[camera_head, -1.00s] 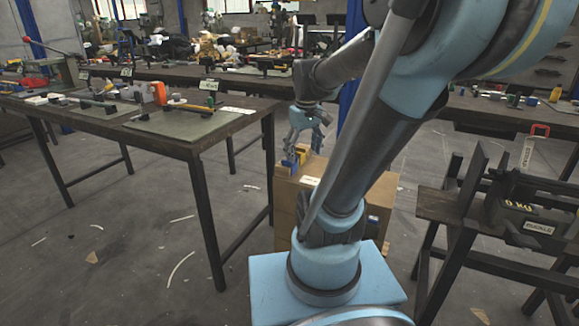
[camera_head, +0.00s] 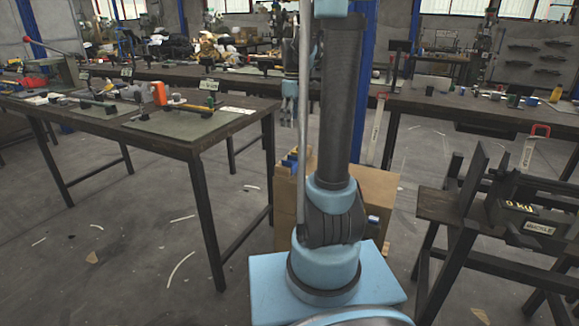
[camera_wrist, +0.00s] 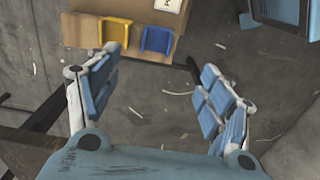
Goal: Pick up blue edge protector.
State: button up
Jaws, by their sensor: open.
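The blue edge protector (camera_wrist: 157,40) is a small U-shaped piece on the edge of a brown cardboard box (camera_wrist: 80,31), at the top of the wrist view. A similar yellow edge protector (camera_wrist: 115,30) sits just left of it. In the head view the blue piece (camera_head: 290,161) shows small on the left edge of the box (camera_head: 376,208). My gripper (camera_wrist: 160,62) is open and empty, its fingers spread wide with bare floor between them in the wrist view. In the head view my gripper (camera_head: 287,110) is small, above and apart from the box, partly hidden by my arm.
A dark work table (camera_head: 190,145) with mats and tools stands left of the box. A black stand with a weight (camera_head: 520,212) is at the right. A blue post (camera_head: 362,90) and more benches are behind. The floor between is mostly clear.

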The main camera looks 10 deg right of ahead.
jog(key=w, duration=0.1)
send_over(290, 157)
jog(key=s, duration=0.3)
jog(key=f, duration=1.2)
jog(key=shift+w+d+f, duration=0.15)
jog(key=shift+w, duration=0.05)
jog(key=shift+a+f, duration=0.2)
jog(key=shift+f, duration=1.15)
jog(key=shift+a+f, duration=0.15)
jog(key=shift+f, duration=1.2)
jog(key=c, duration=1.1)
